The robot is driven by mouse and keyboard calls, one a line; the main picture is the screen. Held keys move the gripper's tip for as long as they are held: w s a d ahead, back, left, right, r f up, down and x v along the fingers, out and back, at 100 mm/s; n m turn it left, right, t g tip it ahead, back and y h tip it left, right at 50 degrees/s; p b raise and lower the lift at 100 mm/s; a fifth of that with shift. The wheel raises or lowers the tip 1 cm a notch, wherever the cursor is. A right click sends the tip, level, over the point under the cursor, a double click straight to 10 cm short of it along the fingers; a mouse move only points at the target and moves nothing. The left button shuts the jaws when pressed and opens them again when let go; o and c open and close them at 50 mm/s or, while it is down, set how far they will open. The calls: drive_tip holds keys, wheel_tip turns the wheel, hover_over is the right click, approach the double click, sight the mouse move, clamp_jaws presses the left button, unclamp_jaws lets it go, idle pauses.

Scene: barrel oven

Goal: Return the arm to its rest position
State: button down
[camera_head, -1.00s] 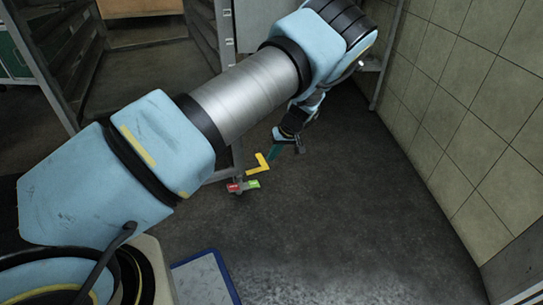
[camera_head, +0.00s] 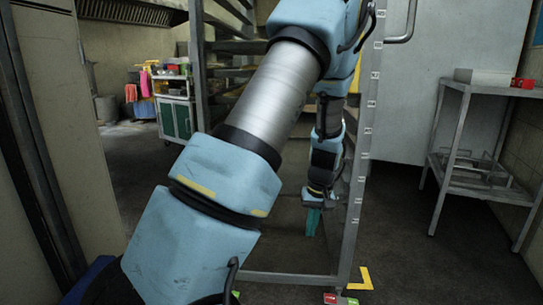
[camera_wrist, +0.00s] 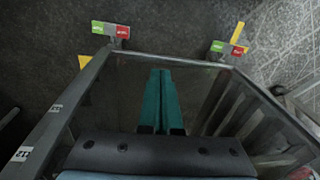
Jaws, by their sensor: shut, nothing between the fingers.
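My arm reaches up and across the head view, and its forearm hangs down in front of the metal rack. My gripper (camera_head: 313,222) points down with its teal fingers close together. In the wrist view my gripper (camera_wrist: 162,80) is shut and empty, its two fingers side by side over the rack's lower frame. The upper part of my arm covers some of the rack's shelves.
The tall rack (camera_head: 365,130) stands close around my gripper, with red and green tags at its foot. A metal side table (camera_head: 485,185) is at the right. Open floor (camera_head: 420,270) lies at the right.

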drive_tip(key=s+a+r+t+h+p, duration=0.1)
drive_tip(key=s+a+r, duration=0.55)
drive_tip(key=a, duration=0.25)
drive_tip(key=s+a+r, duration=0.6)
drive_tip(key=s+a, duration=0.1)
drive_tip(key=a, duration=0.2)
wheel_tip(320, 180, up, 38)
drive_tip(key=m+p, duration=0.1)
drive_tip(key=p, duration=3.7)
drive_tip(key=shift+w, duration=0.2)
drive_tip(key=shift+f, duration=0.15)
